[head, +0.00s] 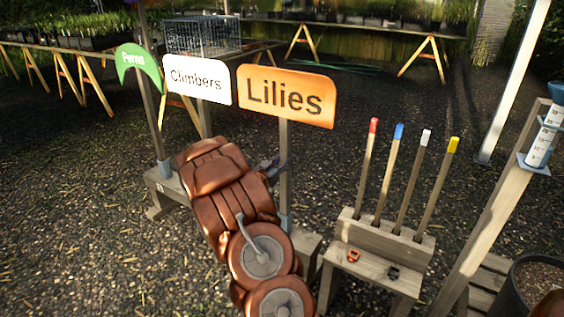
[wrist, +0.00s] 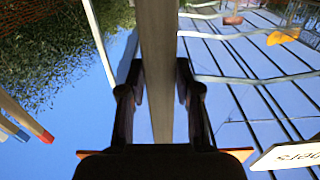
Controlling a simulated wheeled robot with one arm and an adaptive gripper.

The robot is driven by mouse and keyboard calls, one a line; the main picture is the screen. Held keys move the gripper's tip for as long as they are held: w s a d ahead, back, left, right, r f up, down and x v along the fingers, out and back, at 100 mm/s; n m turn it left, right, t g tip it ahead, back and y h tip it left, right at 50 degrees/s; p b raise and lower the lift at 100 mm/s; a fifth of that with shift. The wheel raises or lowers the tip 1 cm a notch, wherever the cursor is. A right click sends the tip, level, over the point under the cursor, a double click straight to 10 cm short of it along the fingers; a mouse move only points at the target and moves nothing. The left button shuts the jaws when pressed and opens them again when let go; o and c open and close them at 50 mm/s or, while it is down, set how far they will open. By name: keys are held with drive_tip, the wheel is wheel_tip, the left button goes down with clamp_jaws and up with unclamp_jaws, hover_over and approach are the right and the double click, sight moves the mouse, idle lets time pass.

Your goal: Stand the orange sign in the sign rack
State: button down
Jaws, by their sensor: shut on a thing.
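The orange sign (head: 286,96), lettered "Lilies", stands upright on a grey post (head: 285,165). My gripper (head: 272,167) is shut on this post, below the board. In the wrist view the post (wrist: 158,70) runs between the two fingers (wrist: 160,92), and orange board edges show at either side of my gripper. The sign rack (head: 305,242) is a low wooden beam with blue sockets. The post's foot meets a blue socket (head: 286,222) at the rack's right end; how deep it sits I cannot tell. My arm hides the rack's middle.
The white "Climbers" sign (head: 197,79) and green "Ferns" sign (head: 138,62) stand close on the left. A wooden stand (head: 385,240) with several colour-tipped stakes is at right. A slanted timber post with a gauge (head: 540,148) and a pot (head: 530,290) are farther right.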

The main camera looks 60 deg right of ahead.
drive_tip(key=shift+r, duration=0.1)
drive_tip(key=c, duration=0.7)
unclamp_jaws()
drive_tip(key=shift+a, duration=0.15)
drive_tip(key=a, duration=1.1)
drive_tip(key=shift+s+a, duration=0.25)
drive_tip(key=shift+a, duration=0.1)
